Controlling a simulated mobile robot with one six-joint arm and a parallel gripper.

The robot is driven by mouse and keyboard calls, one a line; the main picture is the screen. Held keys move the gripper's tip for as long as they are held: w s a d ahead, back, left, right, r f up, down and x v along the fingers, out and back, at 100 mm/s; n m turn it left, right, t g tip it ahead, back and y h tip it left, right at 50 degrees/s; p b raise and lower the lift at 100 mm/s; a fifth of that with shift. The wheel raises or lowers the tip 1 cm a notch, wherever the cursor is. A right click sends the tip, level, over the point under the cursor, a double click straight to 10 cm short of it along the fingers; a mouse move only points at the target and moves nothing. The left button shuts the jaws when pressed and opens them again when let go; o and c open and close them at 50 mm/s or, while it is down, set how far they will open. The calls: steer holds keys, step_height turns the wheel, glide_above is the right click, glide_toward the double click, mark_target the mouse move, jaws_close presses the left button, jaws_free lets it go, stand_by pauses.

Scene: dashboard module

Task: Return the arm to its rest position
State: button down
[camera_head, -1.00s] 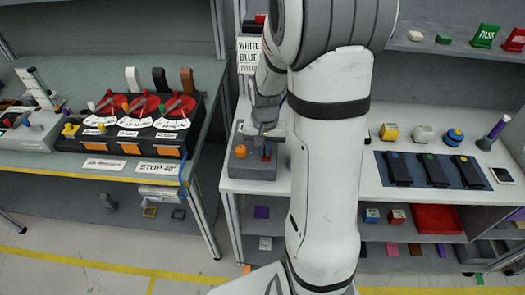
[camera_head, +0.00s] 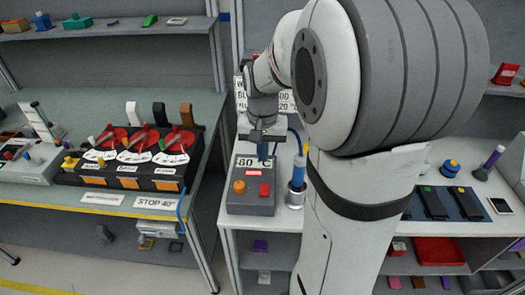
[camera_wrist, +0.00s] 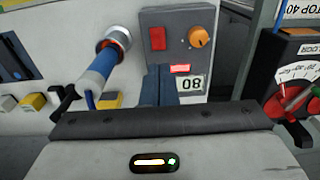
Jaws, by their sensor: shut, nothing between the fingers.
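My arm (camera_head: 385,85) crosses the middle and right of the head view, bent, with its wrist hanging over the workbench. My gripper (camera_head: 263,158) points down above the back of a grey control box (camera_head: 250,205). Its dark blue fingers also show in the wrist view (camera_wrist: 157,88). They are together with nothing between them. The box has an orange knob (camera_head: 239,187), a red button (camera_head: 264,190), a lit red display (camera_head: 253,173) and an "80" label (camera_head: 243,162). I cannot tell whether the fingertips touch the box.
A blue-handled tool (camera_head: 299,172) stands upright in a metal holder close right of the box, with a blue cable behind. A panel with red dials (camera_head: 142,139) sits on the left bench. Dark devices (camera_head: 429,204) lie on a mat at right. A sign stands behind the gripper.

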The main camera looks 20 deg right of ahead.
steer(key=shift+r, duration=0.35)
stand_by(0.3)
steer(key=s+a+r+n+t, duration=0.1)
steer(key=s+a+n, duration=0.1)
steer(key=s, duration=0.5)
steer(key=s+a+r+n+t, duration=0.2)
steer(key=s+a+n, duration=0.1)
steer(key=s+a, duration=0.2)
steer(key=shift+s+a, duration=0.2)
steer(key=shift+s, duration=1)
steer(key=shift+d+r, duration=0.1)
